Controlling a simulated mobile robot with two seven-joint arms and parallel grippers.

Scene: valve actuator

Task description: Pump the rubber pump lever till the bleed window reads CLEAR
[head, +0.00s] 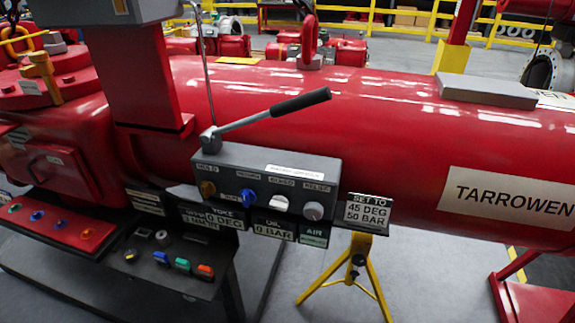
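The pump lever (267,112) is a grey metal rod with a black rubber grip. It rises to the right from a pivot on top of the grey control box (230,172). The box front carries a brass knob, a blue knob (248,196), a pale round face (280,203) and a grey knob (313,210). I cannot tell whether the pale face is the bleed window, and I read no CLEAR on it. Plates below read 0 DEG (224,220) and 0 BAR (273,229). Neither of my grippers is in view, and nothing touches the lever.
A large red cylinder (400,120) runs behind the box. A SET TO 45 DEG 50 BAR sign (367,212) hangs at its right, above a yellow stand (355,260). A thin upright rod stands beside the lever pivot.

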